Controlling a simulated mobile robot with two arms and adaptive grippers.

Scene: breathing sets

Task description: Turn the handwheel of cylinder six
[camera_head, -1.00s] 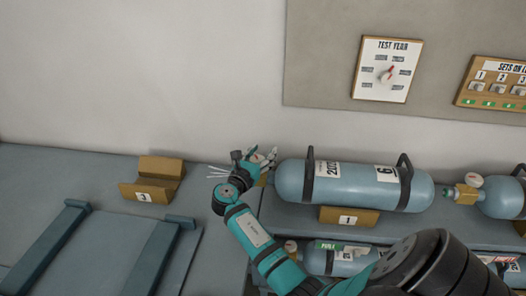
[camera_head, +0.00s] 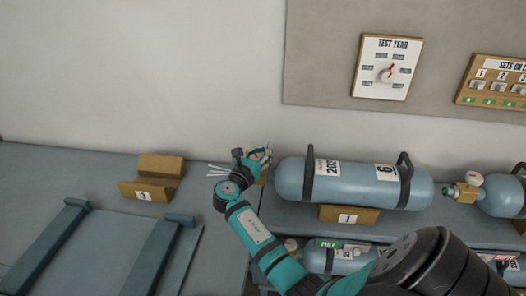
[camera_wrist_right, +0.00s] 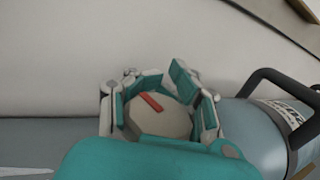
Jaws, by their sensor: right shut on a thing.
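Cylinder six (camera_head: 350,190) is a blue-grey tank lying on its side, with a "6" label, a year label and two dark handles. Its valve end points left. My right gripper (camera_head: 262,158) is at that end, and its fingers mostly hide the valve in the head view. In the right wrist view, the pale round handwheel (camera_wrist_right: 158,122) with a red mark sits between the fingers of my right gripper (camera_wrist_right: 163,105), which is shut on it. The tank (camera_wrist_right: 258,135) shows at right there. My left gripper is not in view.
An orange block marked 1 (camera_head: 348,215) is under the tank. An empty orange cradle marked 3 (camera_head: 150,192) stands to the left. A second cylinder (camera_head: 500,195) lies at right, and others lie below. A test-year dial (camera_head: 387,68) hangs on the wall.

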